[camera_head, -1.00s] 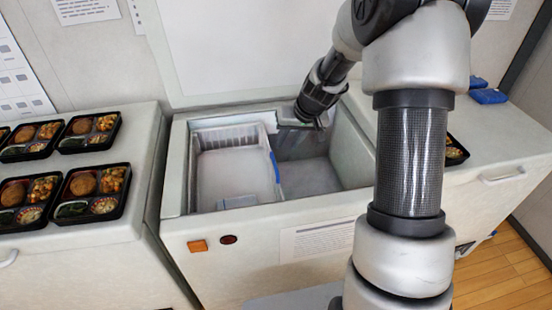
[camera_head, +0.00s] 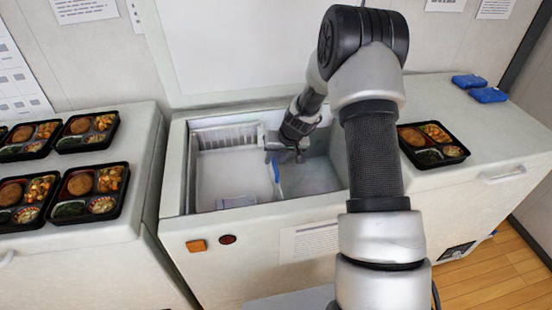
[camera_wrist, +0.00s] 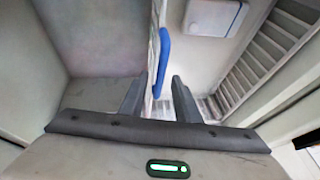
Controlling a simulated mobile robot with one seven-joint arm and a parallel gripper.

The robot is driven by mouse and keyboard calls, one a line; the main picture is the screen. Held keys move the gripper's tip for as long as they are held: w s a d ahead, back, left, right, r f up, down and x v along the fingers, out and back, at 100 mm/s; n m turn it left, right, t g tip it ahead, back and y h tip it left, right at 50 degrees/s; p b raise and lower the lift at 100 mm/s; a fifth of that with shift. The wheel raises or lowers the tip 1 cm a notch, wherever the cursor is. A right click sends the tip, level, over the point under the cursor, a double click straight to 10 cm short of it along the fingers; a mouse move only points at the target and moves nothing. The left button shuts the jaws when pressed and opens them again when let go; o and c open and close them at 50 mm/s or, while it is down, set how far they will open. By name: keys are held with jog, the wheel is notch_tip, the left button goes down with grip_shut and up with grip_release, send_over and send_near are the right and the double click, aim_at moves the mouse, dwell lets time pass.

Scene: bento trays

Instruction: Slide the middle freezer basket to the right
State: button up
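The freezer basket (camera_head: 226,137) is white with slatted walls and sits in the left part of the open chest freezer. A blue handle strip (camera_head: 274,168) runs along its right wall; it also shows in the wrist view (camera_wrist: 163,60). My gripper (camera_head: 286,157) is at the freezer opening, over the basket's right wall near the back end of the strip. In the wrist view, my gripper (camera_wrist: 157,92) is open, with the basket wall showing between its fingers. Whether the fingers touch the wall I cannot tell. No other basket is visible.
A pale, blue-edged flat item (camera_head: 237,201) lies in the basket. The freezer floor (camera_head: 310,178) right of the basket is bare. The freezer rim (camera_head: 270,214) surrounds the opening. Bento trays stand on the left counter (camera_head: 100,230); another tray (camera_head: 431,144) is at right.

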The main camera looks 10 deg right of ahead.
grip_shut()
jog(key=d+b, duration=0.7)
jog(key=d, duration=2)
jog(key=shift+d+b, duration=0.3)
jog(key=shift+d, duration=0.05)
grip_release()
jog(key=p+v, duration=0.2)
jog(key=v, duration=1.5)
jog(key=shift+r, duration=0.25)
